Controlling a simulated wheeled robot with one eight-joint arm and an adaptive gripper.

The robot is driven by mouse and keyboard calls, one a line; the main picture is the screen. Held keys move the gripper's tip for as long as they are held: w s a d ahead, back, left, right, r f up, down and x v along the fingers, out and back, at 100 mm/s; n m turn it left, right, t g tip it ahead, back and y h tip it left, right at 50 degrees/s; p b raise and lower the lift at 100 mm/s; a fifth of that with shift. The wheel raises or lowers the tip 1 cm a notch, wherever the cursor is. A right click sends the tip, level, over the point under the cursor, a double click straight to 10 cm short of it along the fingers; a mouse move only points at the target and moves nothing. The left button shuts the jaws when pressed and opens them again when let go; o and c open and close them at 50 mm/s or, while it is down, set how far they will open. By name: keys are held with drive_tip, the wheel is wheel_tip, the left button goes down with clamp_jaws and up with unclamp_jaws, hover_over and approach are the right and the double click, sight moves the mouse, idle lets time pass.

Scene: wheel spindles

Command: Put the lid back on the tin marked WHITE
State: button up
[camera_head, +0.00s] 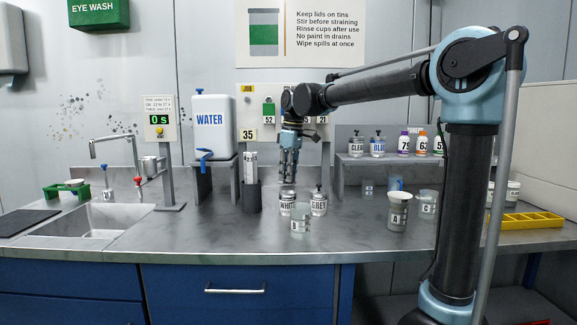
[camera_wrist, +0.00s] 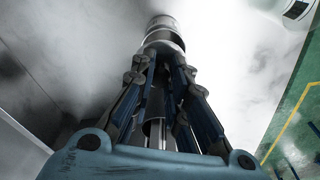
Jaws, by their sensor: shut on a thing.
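The tin marked WHITE (camera_head: 287,207) stands upright on the counter, partly behind the beaker marked B (camera_head: 300,226) and beside the tin marked GREY (camera_head: 319,205). My gripper (camera_head: 288,181) points straight down just above the WHITE tin. In the wrist view my gripper (camera_wrist: 163,62) is shut, with a round metal piece (camera_wrist: 164,42) at its fingertips that appears to be the lid. Another metal rim (camera_wrist: 160,22) shows just beyond it. The fingers hide the lid's knob. I cannot tell whether the lid touches the tin. The GREY tin has a dark knob on top.
A dark holder with a clear cylinder (camera_head: 251,175) stands left of the tins. Beakers A (camera_head: 397,214) and C (camera_head: 428,204) stand to the right, before a shelf (camera_head: 377,163) of bottles. A yellow tray (camera_head: 527,220) lies far right. The counter's front left is clear.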

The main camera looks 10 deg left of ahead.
wheel_tip(320, 180, up, 3)
drive_tip(key=n, duration=0.2)
drive_tip(key=shift+d+r+n, duration=0.1)
drive_tip(key=shift+r+n, duration=0.05)
drive_tip(key=shift+n, duration=0.15)
drive_tip(key=shift+f, duration=3.1)
drive_tip(key=shift+s+f, duration=0.1)
drive_tip(key=shift+f, duration=0.05)
drive_tip(key=o, duration=1.4)
drive_tip(key=shift+c, duration=0.2)
drive_tip(key=shift+r, duration=3.5)
